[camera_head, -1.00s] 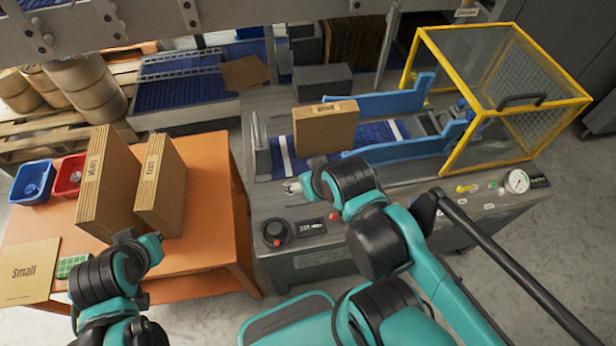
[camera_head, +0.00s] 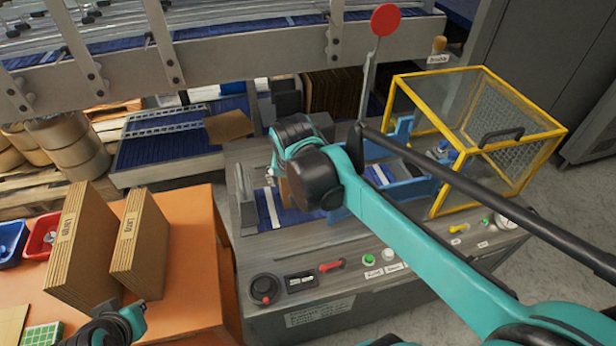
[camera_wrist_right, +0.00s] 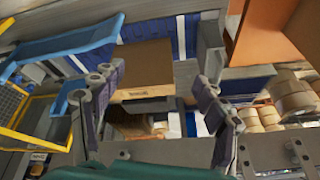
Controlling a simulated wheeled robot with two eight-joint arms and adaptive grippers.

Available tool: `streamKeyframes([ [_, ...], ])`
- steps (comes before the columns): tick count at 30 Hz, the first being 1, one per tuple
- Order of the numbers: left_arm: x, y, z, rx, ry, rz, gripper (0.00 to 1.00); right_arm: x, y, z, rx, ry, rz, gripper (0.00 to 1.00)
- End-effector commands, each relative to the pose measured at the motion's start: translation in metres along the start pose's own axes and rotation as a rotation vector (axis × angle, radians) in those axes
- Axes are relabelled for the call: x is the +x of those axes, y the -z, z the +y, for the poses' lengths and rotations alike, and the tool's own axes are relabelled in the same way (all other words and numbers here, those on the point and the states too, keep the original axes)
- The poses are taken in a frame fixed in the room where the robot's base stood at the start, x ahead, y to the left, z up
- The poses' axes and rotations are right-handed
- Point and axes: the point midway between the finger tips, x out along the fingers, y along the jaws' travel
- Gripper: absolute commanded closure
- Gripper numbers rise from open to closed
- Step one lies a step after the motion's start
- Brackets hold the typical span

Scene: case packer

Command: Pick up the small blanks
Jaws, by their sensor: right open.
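A stack of brown cardboard blanks (camera_wrist_right: 152,62) stands in the blue-railed magazine of the machine; its label is too small to read. In the head view my right arm hides most of it. In the right wrist view my right gripper (camera_wrist_right: 155,100) is open, with a finger to either side of the stack's labelled edge and the stack apparently beyond the fingertips. I cannot tell whether they touch. My left gripper (camera_head: 135,312) is low over the orange table's front; its jaws are not clear. A cardboard sheet (camera_head: 12,325) lies at the table's left edge, mostly cut off.
Two taller blank stacks (camera_head: 82,245) (camera_head: 140,245) stand on the orange table (camera_head: 190,260), beside red (camera_head: 42,236) and blue (camera_head: 10,240) bins. A yellow-framed guard (camera_head: 480,135) stands right of the magazine. A metal rail (camera_head: 230,50) crosses behind. Controls line the machine's front.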

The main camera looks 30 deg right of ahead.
Motion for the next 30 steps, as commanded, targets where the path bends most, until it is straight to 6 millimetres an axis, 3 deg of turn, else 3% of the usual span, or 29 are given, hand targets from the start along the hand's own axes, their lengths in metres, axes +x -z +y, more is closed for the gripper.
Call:
streamKeyframes([
  [1,0.0,0.0,0.0,0.0,0.0,0.0,1.0,0.008,0.02,-0.004,0.072,-0.035,-0.013,0.28],
  [6,-0.001,0.001,0.0,0.0,0.0,0.0,1.0,0.044,0.076,-0.008,0.352,-0.167,-0.041,0.28],
  [15,-0.003,0.002,0.0,0.0,0.0,0.0,1.0,0.136,0.147,0.001,0.838,-0.414,-0.007,0.28],
  [21,-0.004,0.002,0.0,0.0,0.0,0.0,1.0,0.177,0.162,0.011,1.029,-0.513,0.038,0.28],
  [30,0.002,-0.002,0.0,0.0,0.0,0.0,1.0,0.205,0.16,0.023,1.079,-0.537,0.052,0.28],
])
